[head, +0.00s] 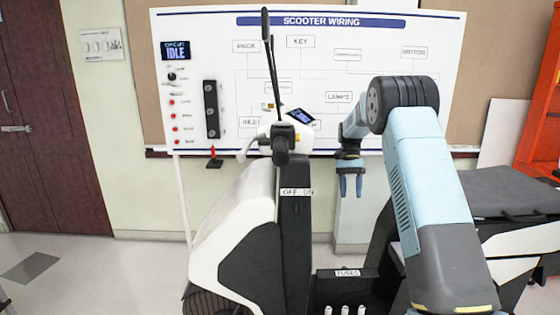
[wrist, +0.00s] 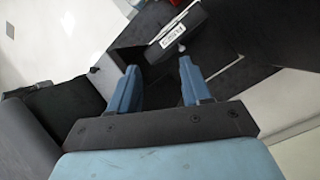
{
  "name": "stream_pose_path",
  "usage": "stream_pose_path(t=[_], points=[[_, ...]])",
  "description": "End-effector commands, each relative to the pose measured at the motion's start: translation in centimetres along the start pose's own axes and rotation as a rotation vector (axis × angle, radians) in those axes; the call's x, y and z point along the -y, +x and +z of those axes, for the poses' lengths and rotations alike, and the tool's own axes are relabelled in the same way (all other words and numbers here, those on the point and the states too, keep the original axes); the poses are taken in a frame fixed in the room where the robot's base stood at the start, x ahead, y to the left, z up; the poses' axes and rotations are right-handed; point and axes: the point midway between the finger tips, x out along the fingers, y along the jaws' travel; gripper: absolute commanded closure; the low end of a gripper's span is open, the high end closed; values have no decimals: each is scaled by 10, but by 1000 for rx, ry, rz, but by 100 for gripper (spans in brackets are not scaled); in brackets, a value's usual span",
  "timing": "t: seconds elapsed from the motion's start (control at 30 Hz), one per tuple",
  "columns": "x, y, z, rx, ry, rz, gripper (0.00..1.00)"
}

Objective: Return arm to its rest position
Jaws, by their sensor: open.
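My arm rises from the lower right of the head view and bends over at a dark joint. My gripper (head: 351,187) hangs below it with its fingers pointing down, to the right of the handlebar and in front of the lower edge of the wiring board. In the wrist view my gripper (wrist: 158,78) shows two blue fingers spread apart with nothing between them. The scooter (head: 232,228) stands below, white and black. Beyond the fingertips in the wrist view lies a dark scooter part with a white label (wrist: 171,37).
The white wiring board (head: 300,90) stands behind the scooter. The handlebar (head: 281,145) and tall mirror stalk (head: 270,65) rise left of my gripper. A fuse box labelled "FUSES" (head: 347,273) sits low in front. An orange rack (head: 540,110) is at right. Floor at left is mostly clear.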

Motion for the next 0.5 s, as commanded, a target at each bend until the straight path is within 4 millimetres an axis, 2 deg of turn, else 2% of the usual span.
stream_pose_path(t=[0.1,0.5], points=[[-13,-18,22,-38,-24,-25,52],[-54,-57,92,-162,-105,-94,52]])
